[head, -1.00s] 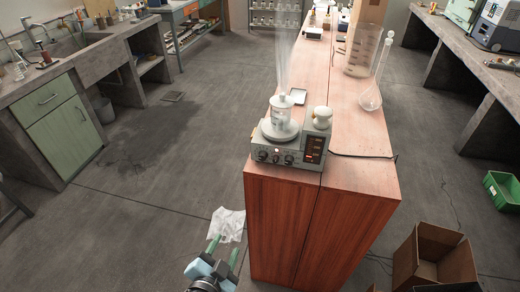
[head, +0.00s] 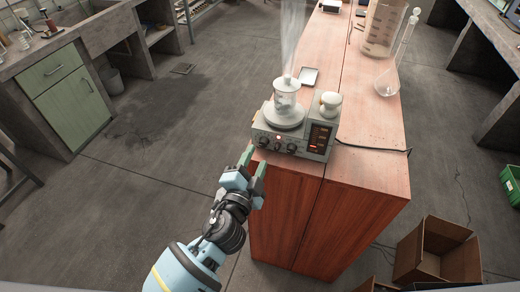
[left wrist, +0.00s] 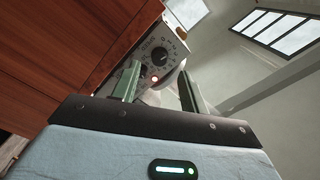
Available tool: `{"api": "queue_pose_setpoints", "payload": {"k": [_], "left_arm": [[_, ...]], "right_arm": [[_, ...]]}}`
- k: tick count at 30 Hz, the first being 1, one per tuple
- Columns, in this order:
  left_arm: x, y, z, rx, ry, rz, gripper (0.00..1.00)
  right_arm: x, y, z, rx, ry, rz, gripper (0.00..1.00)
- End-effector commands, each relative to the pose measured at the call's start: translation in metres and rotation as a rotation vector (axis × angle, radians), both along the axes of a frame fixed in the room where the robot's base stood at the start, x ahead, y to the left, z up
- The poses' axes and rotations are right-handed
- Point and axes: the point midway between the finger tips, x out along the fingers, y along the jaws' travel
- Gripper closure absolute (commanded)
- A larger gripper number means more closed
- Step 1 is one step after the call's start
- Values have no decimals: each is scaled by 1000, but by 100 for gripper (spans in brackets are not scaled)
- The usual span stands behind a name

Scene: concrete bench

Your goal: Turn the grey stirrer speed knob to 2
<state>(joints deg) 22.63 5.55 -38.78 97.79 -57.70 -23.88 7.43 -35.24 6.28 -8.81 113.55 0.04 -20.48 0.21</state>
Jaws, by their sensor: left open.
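The stirrer hotplate (head: 310,137) stands on the near end of the reddish wooden cabinet, with several small dark knobs and a red light on its front. A clear vessel (head: 287,100) stands on its plate with steam above. My left gripper (head: 254,164) is open and empty, in front of and a little below the panel's left side, apart from the knobs. In the left wrist view, one round knob with a numbered dial (left wrist: 161,58) shows beyond and between the fingers (left wrist: 157,78). Part of the panel is hidden behind a finger. I cannot read the knob's setting. My right gripper is out of view.
A cable (head: 375,149) runs off the hotplate's right side. A cardboard box (head: 435,255) lies on the floor at right.

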Motion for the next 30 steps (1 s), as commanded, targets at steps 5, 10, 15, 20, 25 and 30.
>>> {"api": "queue_pose_setpoints", "payload": {"k": [5,10,15,20,25,30], "left_arm": [[24,-8,0,-1,0,0,56],[36,-12,-1,1,2,-1,56],[40,-13,0,-1,1,-1,56],[40,-13,-1,-1,1,-1,56],[39,-13,-1,-1,1,-1,74],[39,-13,-1,-1,2,0,96]], "right_arm": [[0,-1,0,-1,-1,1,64],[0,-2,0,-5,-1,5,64],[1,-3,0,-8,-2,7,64],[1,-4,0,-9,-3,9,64],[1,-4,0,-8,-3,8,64],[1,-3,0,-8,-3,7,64]]}}
